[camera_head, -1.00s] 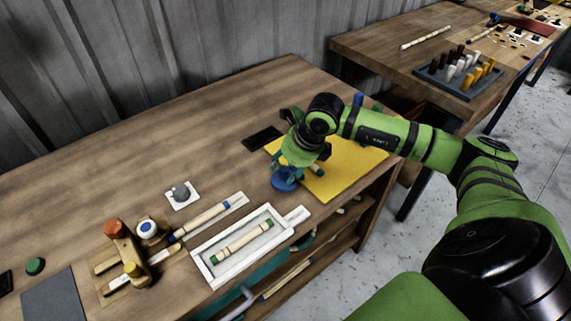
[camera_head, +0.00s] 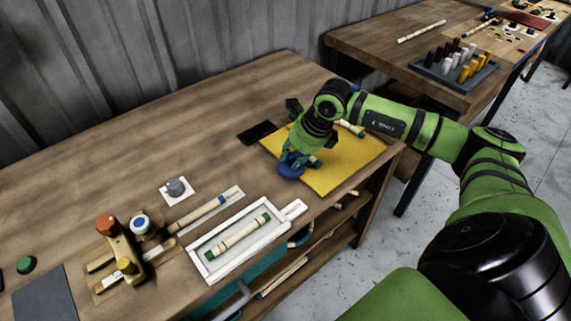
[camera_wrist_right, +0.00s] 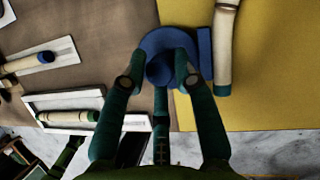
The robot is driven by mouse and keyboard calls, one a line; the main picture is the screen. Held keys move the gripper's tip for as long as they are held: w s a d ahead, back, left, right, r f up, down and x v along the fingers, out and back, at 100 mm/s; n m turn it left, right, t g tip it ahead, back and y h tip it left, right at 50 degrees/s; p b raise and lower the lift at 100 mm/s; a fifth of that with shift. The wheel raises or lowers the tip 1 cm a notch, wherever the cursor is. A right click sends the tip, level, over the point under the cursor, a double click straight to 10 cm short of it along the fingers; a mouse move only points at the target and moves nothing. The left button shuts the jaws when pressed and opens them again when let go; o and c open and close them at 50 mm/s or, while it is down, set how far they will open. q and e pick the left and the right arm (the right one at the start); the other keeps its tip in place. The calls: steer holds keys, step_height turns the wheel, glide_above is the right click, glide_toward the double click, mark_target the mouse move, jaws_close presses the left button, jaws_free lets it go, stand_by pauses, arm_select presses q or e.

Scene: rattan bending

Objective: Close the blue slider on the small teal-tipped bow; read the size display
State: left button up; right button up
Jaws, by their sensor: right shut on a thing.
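My right gripper (camera_head: 292,157) points down at the left front edge of the yellow mat (camera_head: 352,160). It is shut on the round blue slider (camera_head: 291,171), which also shows in the right wrist view (camera_wrist_right: 160,42). There the fingers (camera_wrist_right: 162,75) curl around the disc, and a blue block (camera_wrist_right: 205,50) adjoins its right side. A pale rattan piece (camera_wrist_right: 224,45) with a dark blue-teal tip lies just right of that block. The bow is largely hidden by my gripper in the head view. A dark flat panel (camera_head: 257,133), perhaps the display, shows no readable figure. My left gripper is out of view.
A white tray (camera_head: 208,270) with a green-tipped rattan stick lies at front centre. A wooden fixture (camera_head: 126,252) with coloured knobs stands to the left. The back of the table is clear. A second table (camera_head: 388,58) stands at upper right.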

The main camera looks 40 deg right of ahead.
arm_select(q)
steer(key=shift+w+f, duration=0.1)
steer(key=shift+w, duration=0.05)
arm_select(e)
steer(key=shift+w+d+r+h, duration=0.3)
steer(key=shift+d+r, duration=0.15)
steer(key=shift+d, duration=0.15)
steer(key=o, duration=0.7)
steer(key=shift+o, duration=0.8)
steer(key=shift+d+f, duration=0.1)
steer(key=shift+d, duration=0.1)
steer(key=shift+d+f, duration=0.15)
steer(key=shift+f, duration=0.1)
steer(key=shift+s, duration=0.1)
steer(key=shift+r, duration=0.3)
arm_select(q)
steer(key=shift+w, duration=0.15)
arm_select(e)
steer(key=v, duration=1.1)
steer(key=shift+d+r, duration=0.15)
steer(key=shift+d, duration=0.1)
steer(key=shift+s, duration=0.25)
